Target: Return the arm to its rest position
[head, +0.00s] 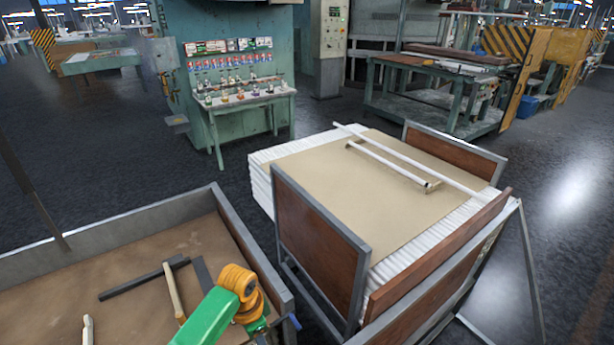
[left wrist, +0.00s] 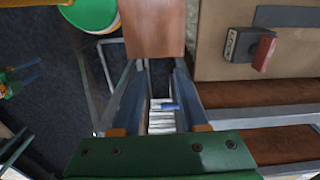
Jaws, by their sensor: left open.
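My left arm, green with an orange joint, reaches in at the bottom of the head view over the right side of the metal-edged bin (head: 150,219). My left gripper (left wrist: 162,66) shows in the left wrist view with its two fingers apart and nothing held between them. A brown panel, white tube ends (left wrist: 161,124) and a small blue piece show beyond the gap between the fingers. In the head view its fingertips are hard to make out. My right gripper is not in view.
A cart of stacked white tubes (head: 262,187) stands right of the bin, with brown side panels (head: 318,238). A brown sheet (head: 345,190) and long tubes (head: 390,164) lie on top. A green workbench (head: 245,103) stands behind, with open floor between.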

